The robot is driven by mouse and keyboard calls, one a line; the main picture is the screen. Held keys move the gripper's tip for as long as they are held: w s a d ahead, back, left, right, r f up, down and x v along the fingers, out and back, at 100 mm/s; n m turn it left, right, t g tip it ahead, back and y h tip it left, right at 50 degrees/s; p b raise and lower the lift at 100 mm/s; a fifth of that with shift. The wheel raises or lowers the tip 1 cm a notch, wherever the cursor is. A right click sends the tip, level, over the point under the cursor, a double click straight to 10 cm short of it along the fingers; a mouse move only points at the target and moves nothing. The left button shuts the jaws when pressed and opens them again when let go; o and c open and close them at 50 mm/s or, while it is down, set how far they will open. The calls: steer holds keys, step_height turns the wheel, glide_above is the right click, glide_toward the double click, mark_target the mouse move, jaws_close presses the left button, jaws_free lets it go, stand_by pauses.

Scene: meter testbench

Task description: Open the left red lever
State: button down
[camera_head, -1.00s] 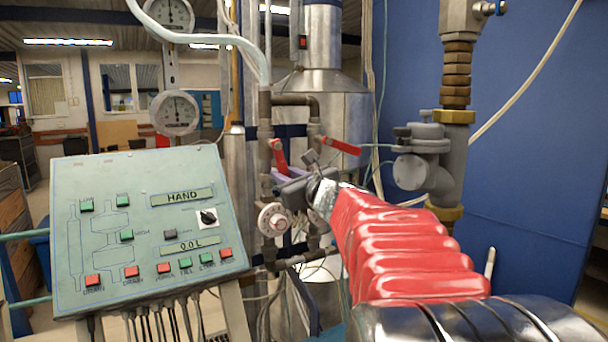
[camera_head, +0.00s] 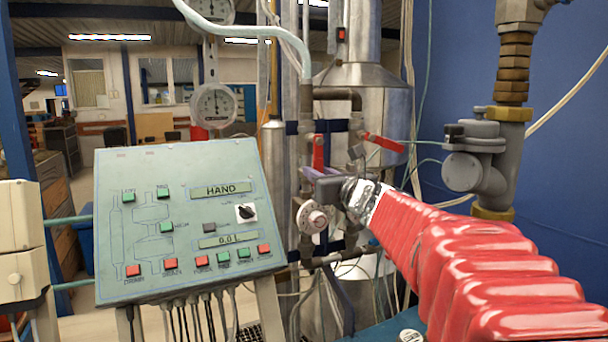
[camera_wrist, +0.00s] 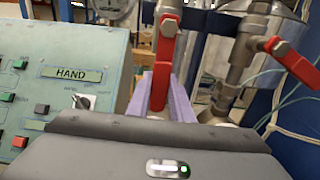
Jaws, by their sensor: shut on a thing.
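The left red lever (camera_head: 318,153) hangs nearly upright below its pivot on the left pipe. In the wrist view the left red lever (camera_wrist: 164,62) runs down between the two purple fingers of my gripper (camera_wrist: 163,92). The fingers are shut on its lower part. In the head view my gripper (camera_head: 318,176) is at the lever's lower end, and its fingers are small and partly hidden. The right red lever (camera_head: 383,142) slants down to the right, apart from my gripper; it also shows in the wrist view (camera_wrist: 290,58).
A control panel (camera_head: 186,222) with buttons and a HAND display stands to the left. A round valve knob (camera_head: 314,218) sits just below my gripper. A grey valve body (camera_head: 474,165) on a thick pipe stands to the right before a blue wall. Thin cables hang behind.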

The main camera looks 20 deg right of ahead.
steer(key=shift+f, duration=0.2)
steer(key=c, duration=1.6)
jaws_free()
steer(key=shift+r, duration=0.15)
steer(key=shift+s, duration=0.1)
